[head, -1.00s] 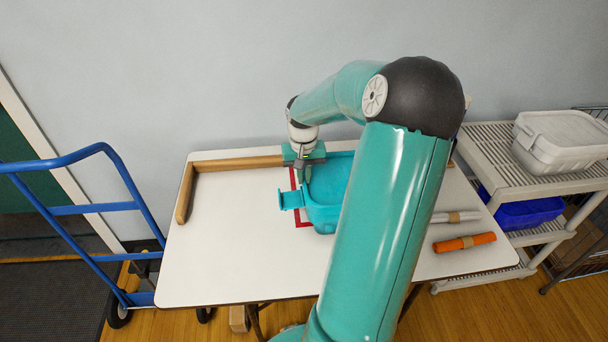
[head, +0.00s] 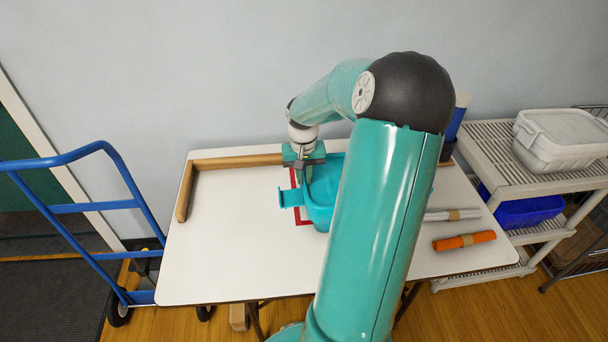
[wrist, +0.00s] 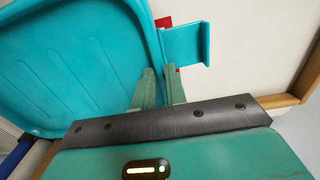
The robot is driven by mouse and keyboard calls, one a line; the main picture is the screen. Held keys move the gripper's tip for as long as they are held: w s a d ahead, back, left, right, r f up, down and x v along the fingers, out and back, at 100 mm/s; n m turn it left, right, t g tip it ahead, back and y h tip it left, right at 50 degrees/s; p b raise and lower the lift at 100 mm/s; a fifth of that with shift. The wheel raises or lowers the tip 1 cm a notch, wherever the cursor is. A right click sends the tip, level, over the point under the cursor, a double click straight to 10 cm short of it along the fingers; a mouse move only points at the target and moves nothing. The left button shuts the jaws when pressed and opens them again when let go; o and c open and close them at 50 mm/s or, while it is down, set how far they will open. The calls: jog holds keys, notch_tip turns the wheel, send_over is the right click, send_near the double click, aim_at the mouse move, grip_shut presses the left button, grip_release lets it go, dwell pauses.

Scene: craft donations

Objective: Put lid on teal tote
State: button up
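The teal tote (head: 321,214) stands on the white table inside a red outline, partly hidden behind my arm. A flat tab (head: 291,198) sticks out from its left side. It also shows in the wrist view (wrist: 184,43). My gripper (head: 305,178) is at the tote's left rim. In the wrist view, its two green fingers (wrist: 160,88) stand close together with the teal rim between them. A broad ribbed teal surface (wrist: 75,60) lies inside that rim. I cannot tell whether this surface is the lid or the tote's inside. No separate lid shows.
A wooden strip (head: 237,161) edges the table's back and left. An orange roll (head: 464,241) and pale roll (head: 453,215) lie right. A blue roll (head: 456,118) stands behind my arm. A shelf (head: 492,145) holds a white bin (head: 560,140). The table's left is clear.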

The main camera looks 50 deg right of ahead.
jog(key=o, duration=0.3)
jog(key=shift+o, duration=0.2)
jog(key=shift+r, duration=0.1)
notch_tip(320, 180, up, 14)
jog(key=shift+w+a, duration=0.1)
jog(key=shift+a, duration=0.05)
jog(key=w+a+r+n+t+h, duration=0.1)
jog(key=a+r+n, duration=0.1)
jog(key=a, duration=0.8)
jog(key=w+a+r+n+t+h, duration=0.1)
jog(key=a+r+n, duration=0.15)
jog(key=a, duration=0.75)
jog(key=s+a+n+t+y, duration=0.1)
jog(key=s+a+n+t, duration=0.1)
jog(key=s+a, duration=0.3)
jog(key=s+a+n+t+y, duration=0.1)
jog(key=s+a, duration=0.3)
jog(key=a, duration=0.8)
jog(key=shift+s+a+n+t, duration=0.2)
jog(key=shift+s+n+t, duration=0.2)
jog(key=shift+n, duration=0.35)
